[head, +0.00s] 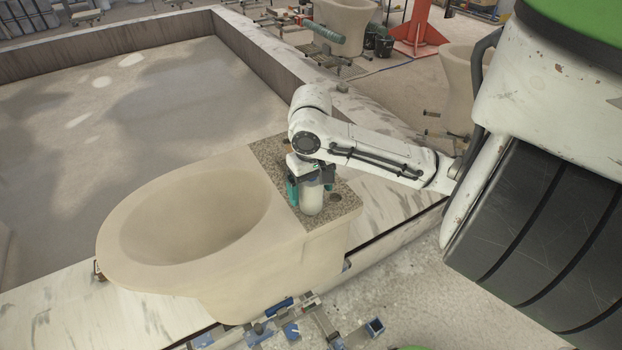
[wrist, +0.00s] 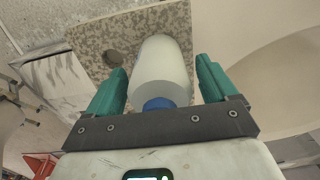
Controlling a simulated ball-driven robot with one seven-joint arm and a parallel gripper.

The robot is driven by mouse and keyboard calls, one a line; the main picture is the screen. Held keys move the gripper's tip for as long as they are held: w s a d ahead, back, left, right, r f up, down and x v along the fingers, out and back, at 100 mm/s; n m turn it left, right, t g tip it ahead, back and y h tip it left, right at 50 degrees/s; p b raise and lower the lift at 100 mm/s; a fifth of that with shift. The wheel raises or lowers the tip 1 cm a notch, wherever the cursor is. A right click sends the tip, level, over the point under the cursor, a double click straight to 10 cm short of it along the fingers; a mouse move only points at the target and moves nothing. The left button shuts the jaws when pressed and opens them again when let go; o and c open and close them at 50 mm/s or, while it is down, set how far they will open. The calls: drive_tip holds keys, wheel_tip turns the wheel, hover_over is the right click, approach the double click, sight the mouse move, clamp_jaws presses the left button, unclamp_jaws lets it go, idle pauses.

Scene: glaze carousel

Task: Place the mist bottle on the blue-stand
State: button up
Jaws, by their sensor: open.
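The mist bottle (head: 312,200) is a pale, rounded bottle on the speckled slab of a beige toilet-shaped ceramic piece. The wrist view shows its white body (wrist: 163,68) and blue cap (wrist: 158,103), with the cap toward my gripper. My gripper (head: 309,188) is over the bottle, its teal fingers on either side. In the wrist view the fingers are open, with a visible gap between each finger and the bottle. Small blue fixtures (head: 291,331) sit on a low grey rail structure below the ceramic piece; I cannot tell which is the blue-stand.
The ceramic piece (head: 122,228) has a deep oval bowl left of the speckled slab (head: 268,153). The slab has a round hole (wrist: 113,56) near the bottle. A pale walled basin (head: 150,100) lies behind. A red stand (head: 418,30) and other ceramic pieces stand farther back.

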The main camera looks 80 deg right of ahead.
wheel_tip(320, 180, up, 12)
drive_tip(key=shift+r, duration=0.1)
idle(0.4)
idle(1.9)
